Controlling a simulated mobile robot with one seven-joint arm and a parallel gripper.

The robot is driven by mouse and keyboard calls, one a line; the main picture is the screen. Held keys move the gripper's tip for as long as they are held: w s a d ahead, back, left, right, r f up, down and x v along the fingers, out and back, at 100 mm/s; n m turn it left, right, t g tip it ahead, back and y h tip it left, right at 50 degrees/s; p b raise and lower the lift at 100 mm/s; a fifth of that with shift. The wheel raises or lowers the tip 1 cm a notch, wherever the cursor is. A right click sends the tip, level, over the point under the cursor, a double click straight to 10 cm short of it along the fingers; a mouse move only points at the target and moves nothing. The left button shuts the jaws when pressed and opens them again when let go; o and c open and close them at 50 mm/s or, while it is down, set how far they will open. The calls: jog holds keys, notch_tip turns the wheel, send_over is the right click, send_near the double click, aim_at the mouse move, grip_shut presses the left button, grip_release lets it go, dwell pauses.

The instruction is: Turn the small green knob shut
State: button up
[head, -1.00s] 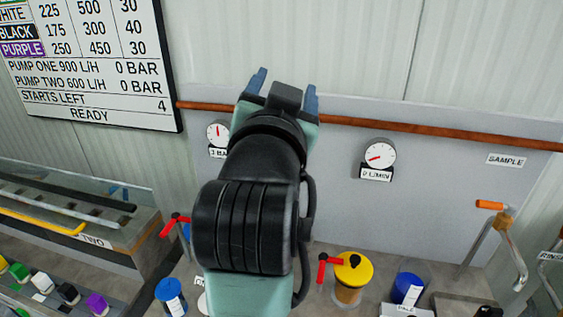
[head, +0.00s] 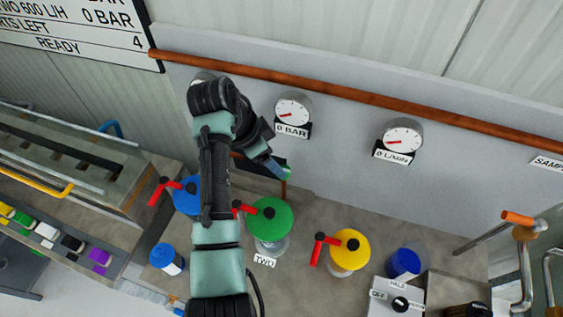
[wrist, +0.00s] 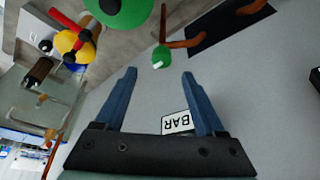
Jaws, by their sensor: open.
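The small green knob (wrist: 160,56) shows in the wrist view just beyond my fingertips, with a white mark on it, on a copper-coloured pipe. In the head view only a green sliver of it (head: 288,172) shows beside my fingers. My gripper (wrist: 160,74) is open and empty, its two blue fingers spread on either side of the line to the knob. In the head view my gripper (head: 272,168) points down and right, above and behind the large green pump top; one finger is largely hidden. I cannot tell whether a finger touches the knob.
A large green pump top (head: 270,220) with a red handle stands behind the label TWO. A blue pump top (head: 186,196) and a yellow one (head: 350,246) flank it. Gauges (head: 292,110) and a long copper pipe (head: 370,97) line the back panel.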

jog(key=x, duration=0.6)
jog(key=shift+w+d+f+p, duration=0.1)
jog(key=shift+w+f+p, duration=0.15)
jog(key=shift+p, duration=0.15)
jog(key=shift+s, duration=0.1)
grip_shut()
